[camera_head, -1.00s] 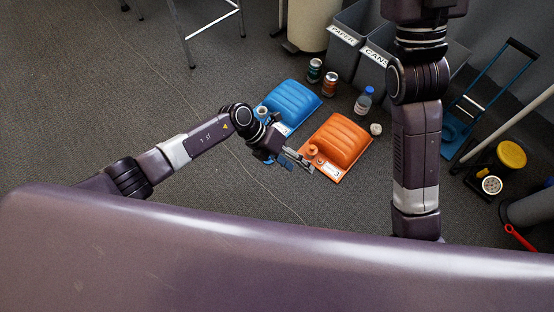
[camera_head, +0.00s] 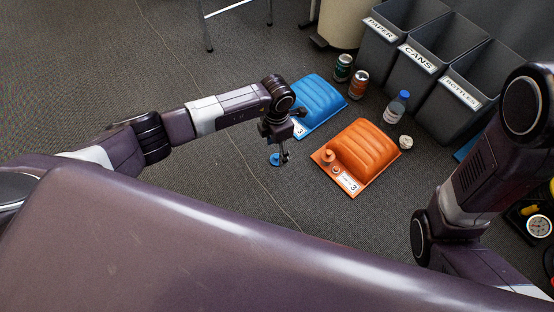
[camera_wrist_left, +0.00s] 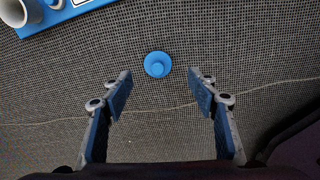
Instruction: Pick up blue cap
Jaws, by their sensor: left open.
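The blue cap (camera_wrist_left: 157,64) lies on the grey carpet, a round disc with a raised knob. In the left wrist view it sits ahead of and between the two fingertips, with no contact seen. In the head view the blue cap (camera_head: 275,159) shows just beside my left gripper (camera_head: 284,157), which points down close above the floor. In the left wrist view my left gripper (camera_wrist_left: 160,85) is open and empty. My right arm comes in at the right of the head view; its gripper is not in view.
A blue canister (camera_head: 321,103) with a white spout and an orange canister (camera_head: 366,150) lie beyond the cap. Two cans, a bottle (camera_head: 397,106) and a small white item (camera_head: 406,142) stand near grey bins (camera_head: 424,62). Carpet left of the cap is clear; a thin line crosses it.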

